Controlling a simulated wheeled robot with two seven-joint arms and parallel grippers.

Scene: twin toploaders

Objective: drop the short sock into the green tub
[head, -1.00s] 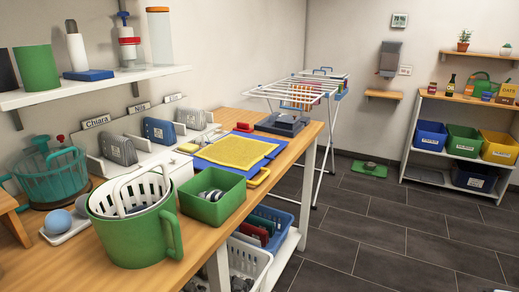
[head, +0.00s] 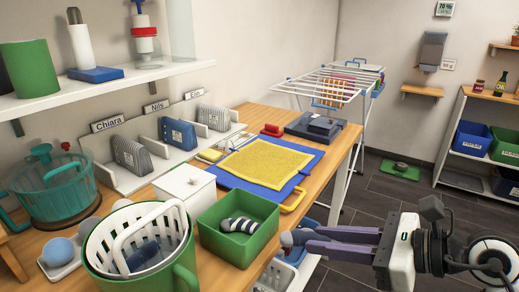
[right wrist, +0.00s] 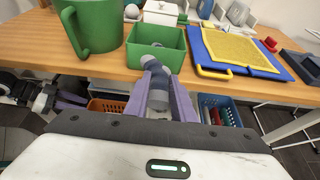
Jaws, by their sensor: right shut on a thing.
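My right gripper (head: 303,240) is shut on a grey-blue sock (head: 288,239), just right of the green tub. The sock also shows between the fingers in the right wrist view (right wrist: 154,66), its end pointing at the tub's near wall. The square green tub (head: 238,250) stands on the wooden table near its front edge. A dark and white striped sock (head: 243,225) lies inside it. The tub shows in the right wrist view too (right wrist: 157,60). Whether the held sock touches the tub wall, I cannot tell.
A large green handled bucket (head: 185,272) with a white basket (head: 128,232) inside stands left of the tub. A white box (head: 185,190) is behind it. A yellow cloth (head: 265,163) on a blue mat lies beyond. Below the table are an orange basket (right wrist: 105,106) and blue basket (right wrist: 222,102).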

